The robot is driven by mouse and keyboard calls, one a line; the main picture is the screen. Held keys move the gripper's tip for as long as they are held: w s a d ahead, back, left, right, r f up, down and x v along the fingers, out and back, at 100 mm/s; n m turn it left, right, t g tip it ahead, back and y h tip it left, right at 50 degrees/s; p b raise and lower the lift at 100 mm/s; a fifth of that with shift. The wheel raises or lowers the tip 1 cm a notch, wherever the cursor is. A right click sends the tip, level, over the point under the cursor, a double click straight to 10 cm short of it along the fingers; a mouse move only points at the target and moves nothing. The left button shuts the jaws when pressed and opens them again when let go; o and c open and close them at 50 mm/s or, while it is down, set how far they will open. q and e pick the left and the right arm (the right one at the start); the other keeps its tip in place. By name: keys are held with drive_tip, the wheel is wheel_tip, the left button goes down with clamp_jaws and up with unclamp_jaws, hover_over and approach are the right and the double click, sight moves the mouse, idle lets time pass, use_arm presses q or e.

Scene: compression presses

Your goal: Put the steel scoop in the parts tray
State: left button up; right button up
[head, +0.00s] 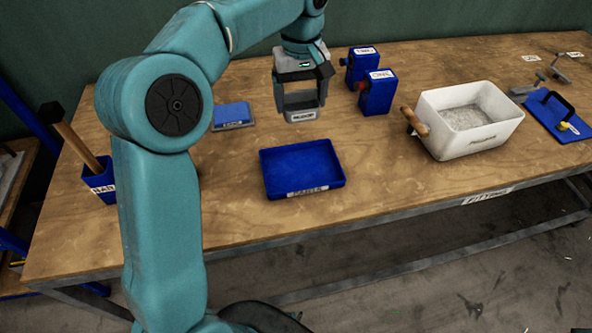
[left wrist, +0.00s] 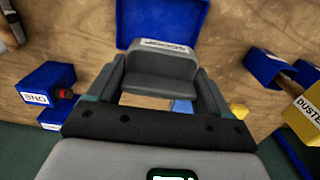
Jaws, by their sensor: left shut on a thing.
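The steel scoop (head: 303,116) is a grey, box-like piece with a white label on its front edge. My left gripper (head: 300,97) is shut on it and holds it above the bench, behind the blue parts tray (head: 303,189). In the left wrist view the scoop (left wrist: 160,64) sits between the fingers of my left gripper (left wrist: 160,88). The parts tray (left wrist: 133,38) shows beyond it there, partly covered by the scoop. The tray is shallow, and its visible floor is empty in the head view. My right gripper is not in view.
Two blue boxes (head: 378,93) stand right of the gripper. A white tub (head: 480,138) of grey grains, with a wooden handle (head: 414,121) at its side, is further right. A blue holder (head: 98,184) with a wooden handle and a small blue flat piece (head: 232,114) are left.

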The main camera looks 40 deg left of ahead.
use_arm(q)
drive_tip(key=shift+w+d+f+b, duration=0.1)
drive_tip(key=shift+f+b, duration=0.2)
drive_tip(key=shift+f, duration=4.65)
drive_tip(key=shift+d+f+b, duration=0.1)
drive_tip(key=shift+f+b, duration=0.2)
drive_tip(key=shift+f, duration=4.65)
drive_tip(key=shift+f, duration=0.25)
drive_tip(key=o, duration=1.1)
drive_tip(key=shift+r, duration=0.1)
drive_tip(key=shift+o, duration=0.2)
drive_tip(key=shift+r, duration=0.2)
wheel_tip(320, 180, up, 12)
